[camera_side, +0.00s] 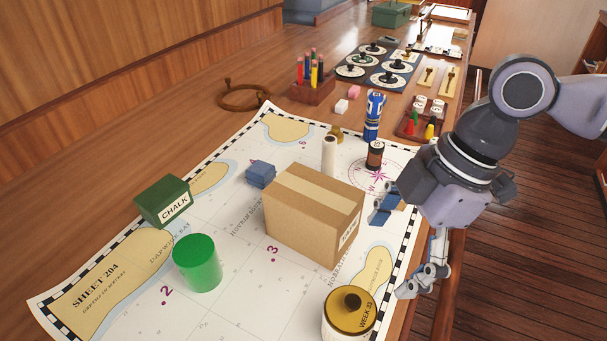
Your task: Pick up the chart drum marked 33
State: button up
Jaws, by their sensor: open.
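The chart drum marked WEEK 33 (338,327) stands upright at the bottom of the side view, on the near edge of the chart. It is a pale cylinder with a gold lid and a dark knob; its lower part is cut off by the frame. My gripper (397,252) is above and to the right of the drum in the picture, beside the cardboard box. Its fingers are spread apart, with nothing seen between them.
A cardboard box (305,222) stands just behind the drum. A green cylinder (197,265) and a green CHALK box (160,201) are to the left. A small dark cylinder (375,155) and a blue figure (374,117) stand behind. The chart (240,305) is clear left of the drum.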

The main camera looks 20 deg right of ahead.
aim_at(361, 296)
jog(key=a, duration=0.1)
jog(key=s+a+n, duration=0.2)
jog(key=shift+a+r+g, duration=0.1)
jog(key=shift+r+g, duration=0.15)
jog(key=shift+g, duration=0.15)
jog(key=shift+s+a+f, duration=0.2)
jog(key=shift+a, duration=0.05)
jog(key=x, duration=0.4)
jog(key=shift+f, duration=0.35)
jog(key=shift+s+x, duration=0.15)
jog(key=shift+x, duration=1.25)
jog(key=shift+s+x, duration=0.1)
jog(key=shift+x, duration=1.3)
jog(key=shift+d, duration=0.15)
jog(key=shift+c, duration=0.3)
jog(key=c, duration=1.3)
